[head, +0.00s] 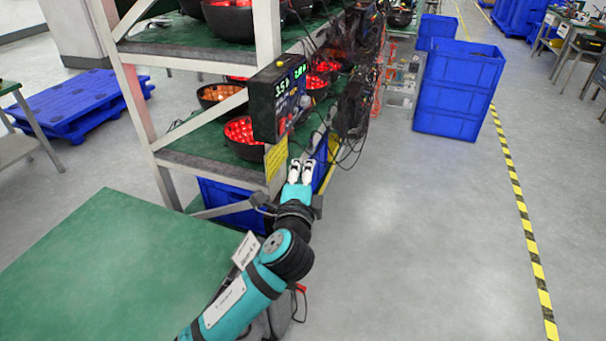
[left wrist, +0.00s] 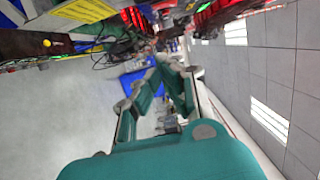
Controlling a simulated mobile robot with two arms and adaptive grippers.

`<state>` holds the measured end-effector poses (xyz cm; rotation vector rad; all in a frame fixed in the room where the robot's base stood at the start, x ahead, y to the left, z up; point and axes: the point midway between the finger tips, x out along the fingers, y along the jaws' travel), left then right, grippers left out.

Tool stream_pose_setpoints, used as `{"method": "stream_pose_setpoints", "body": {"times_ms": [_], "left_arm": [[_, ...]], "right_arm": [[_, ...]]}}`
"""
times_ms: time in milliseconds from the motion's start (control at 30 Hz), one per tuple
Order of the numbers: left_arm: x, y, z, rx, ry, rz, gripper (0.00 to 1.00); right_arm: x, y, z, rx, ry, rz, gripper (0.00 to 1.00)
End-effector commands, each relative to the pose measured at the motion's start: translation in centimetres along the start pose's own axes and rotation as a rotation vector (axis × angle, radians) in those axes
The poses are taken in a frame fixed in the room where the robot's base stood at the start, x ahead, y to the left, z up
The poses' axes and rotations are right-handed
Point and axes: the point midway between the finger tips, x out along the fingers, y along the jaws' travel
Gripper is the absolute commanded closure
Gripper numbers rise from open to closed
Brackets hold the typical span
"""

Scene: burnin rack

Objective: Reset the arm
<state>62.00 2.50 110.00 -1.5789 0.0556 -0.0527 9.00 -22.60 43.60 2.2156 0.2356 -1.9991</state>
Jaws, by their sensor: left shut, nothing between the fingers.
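My left arm (head: 232,302) reaches from the bottom of the head view toward the rack (head: 273,45). Its teal left gripper (head: 301,163) is shut and empty, beside the rack's front post and just below the power supply box (head: 278,100) with its lit display. The gripper also shows in the left wrist view (left wrist: 166,64), with its fingers converging and nothing between them. Whether it touches the post or the cables cannot be told. My right gripper is not in view.
Black cables (head: 350,115) hang along the rack's side near the gripper. Black bowls with red lights (head: 243,135) stand on the shelves. A green table top (head: 110,265) lies at the left. Blue crates (head: 455,95) are stacked beyond. The grey floor at the right is clear.

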Motion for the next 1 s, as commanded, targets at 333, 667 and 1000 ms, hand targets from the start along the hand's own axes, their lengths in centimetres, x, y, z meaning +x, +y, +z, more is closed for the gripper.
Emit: {"method": "stream_pose_setpoints", "body": {"times_ms": [333,667,1000], "left_arm": [[-0.6,0.0,0.1,0.002,-0.001,0.000,1.00],[-1.5,2.0,1.3,-0.080,-0.029,0.064,1.00],[-15.2,17.3,10.8,-0.756,-0.390,0.587,1.00]], "right_arm": [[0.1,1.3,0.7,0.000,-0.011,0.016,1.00],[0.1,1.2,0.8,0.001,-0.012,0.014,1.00],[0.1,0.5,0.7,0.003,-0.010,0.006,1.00]]}}
